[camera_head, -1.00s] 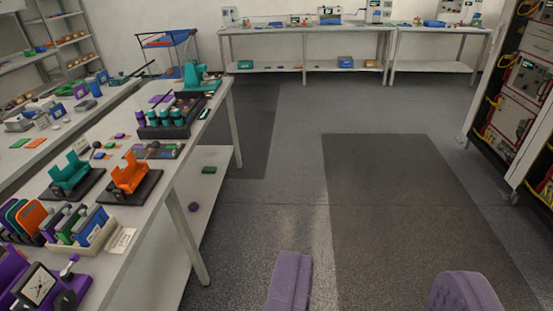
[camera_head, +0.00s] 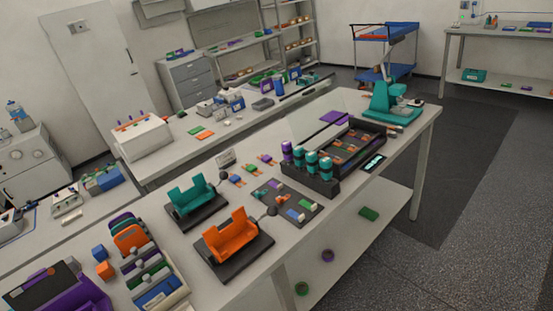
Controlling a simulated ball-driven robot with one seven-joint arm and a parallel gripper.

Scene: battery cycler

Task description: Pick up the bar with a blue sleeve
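A bar with a blue sleeve (camera_head: 155,299) appears to stand in the pale tray at the lower left of the near bench. It is the nearest of several bars there, with a green-sleeved bar (camera_head: 147,274) and a purple-sleeved bar (camera_head: 138,258) behind it. Their ends are small and partly hidden. My gripper is not in view.
The near bench (camera_head: 263,281) carries an orange cradle (camera_head: 233,238), a teal cradle (camera_head: 196,198), a dark rack of cylinders (camera_head: 312,176) and a teal press (camera_head: 391,103). A purple device (camera_head: 60,290) is left of the tray. Open floor (camera_head: 440,260) lies right.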

